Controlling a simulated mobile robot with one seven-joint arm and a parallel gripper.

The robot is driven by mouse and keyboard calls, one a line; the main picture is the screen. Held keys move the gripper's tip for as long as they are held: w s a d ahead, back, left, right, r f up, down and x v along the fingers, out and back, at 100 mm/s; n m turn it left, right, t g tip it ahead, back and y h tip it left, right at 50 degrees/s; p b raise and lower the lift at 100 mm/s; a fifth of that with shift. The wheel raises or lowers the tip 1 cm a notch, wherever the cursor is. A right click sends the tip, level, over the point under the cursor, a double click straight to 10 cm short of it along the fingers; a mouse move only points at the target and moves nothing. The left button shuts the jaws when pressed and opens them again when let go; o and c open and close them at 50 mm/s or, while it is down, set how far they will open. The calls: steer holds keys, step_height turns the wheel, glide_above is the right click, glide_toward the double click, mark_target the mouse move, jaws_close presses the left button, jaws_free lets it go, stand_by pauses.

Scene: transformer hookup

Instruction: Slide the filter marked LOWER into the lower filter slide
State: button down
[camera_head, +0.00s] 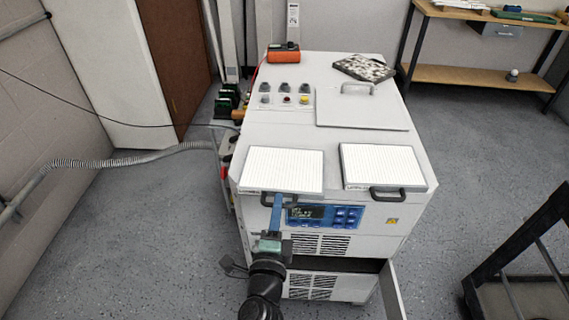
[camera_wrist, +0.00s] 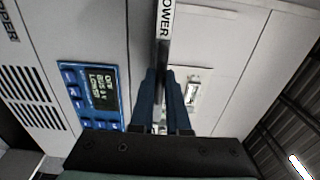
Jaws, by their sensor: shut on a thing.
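The white filter on the left (camera_head: 283,168) is at the front of the grey cabinet's top in the head view. My gripper (camera_head: 276,200) is shut on its front handle. In the wrist view my blue fingers (camera_wrist: 162,85) pinch this filter, seen edge-on, with the letters "OWER" on its edge (camera_wrist: 166,18). I cannot tell if it rests on the top or hangs just above it. A second white filter (camera_head: 382,163) with a black handle lies to the right.
The cabinet front has a blue display panel (camera_head: 325,216) and vents below. A door (camera_head: 392,292) stands open at the lower right. A dark cart frame (camera_head: 525,260) is at the right. A hose (camera_head: 130,160) runs to the cabinet's left side. An orange box (camera_head: 283,54) sits at the back.

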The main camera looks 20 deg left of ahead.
steer(key=shift+s, duration=0.2)
steer(key=c, duration=0.7)
jaws_free()
steer(key=shift+s, duration=0.1)
steer(key=v, duration=0.7)
